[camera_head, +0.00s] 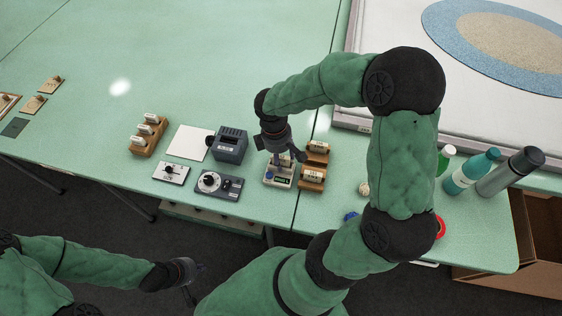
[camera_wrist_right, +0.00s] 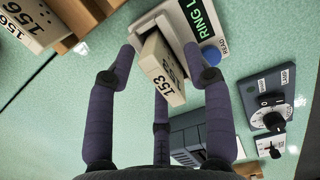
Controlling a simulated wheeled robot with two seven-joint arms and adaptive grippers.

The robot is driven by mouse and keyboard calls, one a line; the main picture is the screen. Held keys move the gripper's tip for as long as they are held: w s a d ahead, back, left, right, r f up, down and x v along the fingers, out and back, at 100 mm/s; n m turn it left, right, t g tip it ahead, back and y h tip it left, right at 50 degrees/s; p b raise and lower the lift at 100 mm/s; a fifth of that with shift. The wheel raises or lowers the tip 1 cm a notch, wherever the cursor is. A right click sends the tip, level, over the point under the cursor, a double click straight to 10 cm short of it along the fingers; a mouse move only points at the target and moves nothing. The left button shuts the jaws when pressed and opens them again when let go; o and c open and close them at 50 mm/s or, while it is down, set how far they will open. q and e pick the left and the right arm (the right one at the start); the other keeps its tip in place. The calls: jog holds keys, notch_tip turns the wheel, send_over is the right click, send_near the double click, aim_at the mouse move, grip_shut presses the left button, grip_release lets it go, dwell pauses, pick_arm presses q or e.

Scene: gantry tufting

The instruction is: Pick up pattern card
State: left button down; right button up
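A pale pattern card marked 153 (camera_wrist_right: 160,72) sits tilted at the reader (camera_wrist_right: 172,18), a light box with a green "RING L" display and a blue button. In the head view the reader (camera_head: 279,175) lies under my right gripper (camera_head: 280,153). In the right wrist view the gripper (camera_wrist_right: 160,60) is open, its dark fingers spread around the card with gaps visible at the sides. Other cards, one marked 156 (camera_wrist_right: 22,22), stand in the wooden rack (camera_head: 313,176) right of the reader. My left gripper (camera_head: 188,285) hangs low in front of the table; its fingers are unclear.
Left of the reader are a dark slotted box (camera_head: 230,146), a dial panel (camera_head: 218,186), a switch panel (camera_head: 171,172), a white sheet (camera_head: 188,142) and another card rack (camera_head: 149,134). Bottles (camera_head: 472,170) stand at the right. The table's back left (camera_head: 180,50) is clear.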

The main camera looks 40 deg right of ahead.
grip_shut()
